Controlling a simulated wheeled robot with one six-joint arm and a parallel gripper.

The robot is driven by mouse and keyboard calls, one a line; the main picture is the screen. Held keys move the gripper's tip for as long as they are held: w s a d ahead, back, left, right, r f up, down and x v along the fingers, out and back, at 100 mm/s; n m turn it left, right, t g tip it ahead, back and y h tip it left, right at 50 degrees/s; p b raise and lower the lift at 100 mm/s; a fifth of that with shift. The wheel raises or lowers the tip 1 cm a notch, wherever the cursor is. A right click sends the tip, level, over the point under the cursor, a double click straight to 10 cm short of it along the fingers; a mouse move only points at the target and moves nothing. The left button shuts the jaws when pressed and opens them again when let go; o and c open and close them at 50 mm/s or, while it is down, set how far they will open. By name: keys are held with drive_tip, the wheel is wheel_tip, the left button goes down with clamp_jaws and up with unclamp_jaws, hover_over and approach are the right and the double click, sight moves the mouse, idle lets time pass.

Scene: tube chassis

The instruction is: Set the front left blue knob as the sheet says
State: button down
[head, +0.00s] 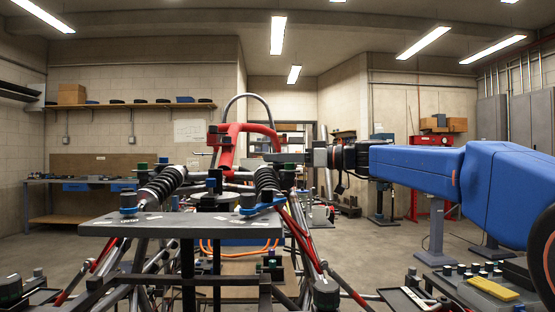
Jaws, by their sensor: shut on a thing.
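On the grey plate (185,228) in front of me, a blue knob with a dark top (128,203) stands at the left end. A second blue knob with a dark top (248,204) stands near the right end, with a blue bar beside it. Pale marks lie by both, too small to read. My gripper (275,157) reaches in from the right, above and behind the plate, apart from both knobs. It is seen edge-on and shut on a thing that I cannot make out. A pale sheet (190,131) hangs on the back wall; its writing is unreadable.
Red and dark tubes (250,133) and coil springs (160,186) of the chassis rise behind the plate. A tray with a yellow block (493,289) and several dark knobs is at the lower right. Free floor shows at the left.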

drive_tip(key=c, duration=1.6)
unclamp_jaws()
drive_tip(key=shift+o, duration=0.2)
